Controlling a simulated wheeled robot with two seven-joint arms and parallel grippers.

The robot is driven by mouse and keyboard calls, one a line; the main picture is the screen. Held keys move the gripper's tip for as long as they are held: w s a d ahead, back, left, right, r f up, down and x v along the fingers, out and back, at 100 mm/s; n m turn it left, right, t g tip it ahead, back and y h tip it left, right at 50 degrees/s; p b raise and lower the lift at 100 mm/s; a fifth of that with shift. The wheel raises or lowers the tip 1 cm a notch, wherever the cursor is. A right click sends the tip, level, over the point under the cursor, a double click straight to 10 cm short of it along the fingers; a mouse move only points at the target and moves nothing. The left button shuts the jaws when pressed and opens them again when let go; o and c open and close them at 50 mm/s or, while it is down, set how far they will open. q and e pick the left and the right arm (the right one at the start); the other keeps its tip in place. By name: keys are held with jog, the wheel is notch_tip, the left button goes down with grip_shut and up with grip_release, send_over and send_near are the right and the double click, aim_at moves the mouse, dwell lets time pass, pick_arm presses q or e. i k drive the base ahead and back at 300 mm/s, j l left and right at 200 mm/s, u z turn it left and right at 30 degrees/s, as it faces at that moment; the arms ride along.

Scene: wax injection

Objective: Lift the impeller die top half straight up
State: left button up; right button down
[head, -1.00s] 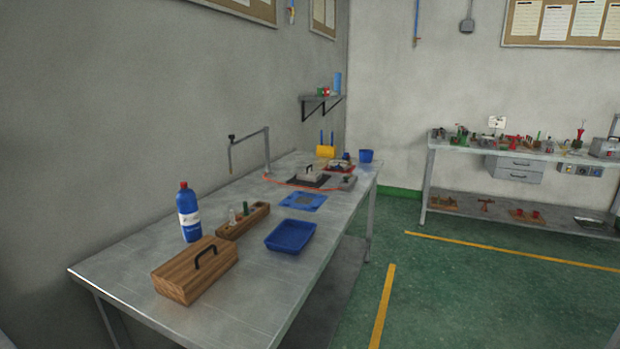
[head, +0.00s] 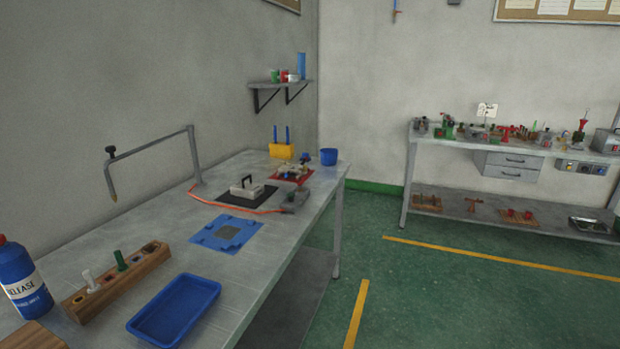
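A grey block with a dark handle on top (head: 246,189) sits on a black mat (head: 229,197) towards the far end of the metal table. It looks like the impeller die, but it is too small to make out a seam between top and bottom halves. Neither of my grippers is in view.
The metal table (head: 192,232) runs along the left wall. A blue mat (head: 228,234), a blue tray (head: 173,311), a wooden rack (head: 118,283) and a blue bottle (head: 25,286) lie nearer. An orange hose (head: 232,209) passes the black mat. Green floor (head: 420,290) is open at right.

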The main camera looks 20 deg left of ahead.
aim_at(249, 190)
jog(key=i+u, duration=0.15)
jog(key=i, duration=0.3)
jog(key=i+l+u, duration=0.15)
jog(key=i, duration=0.35)
jog(key=i+l+u, duration=0.15)
jog(key=i, duration=0.3)
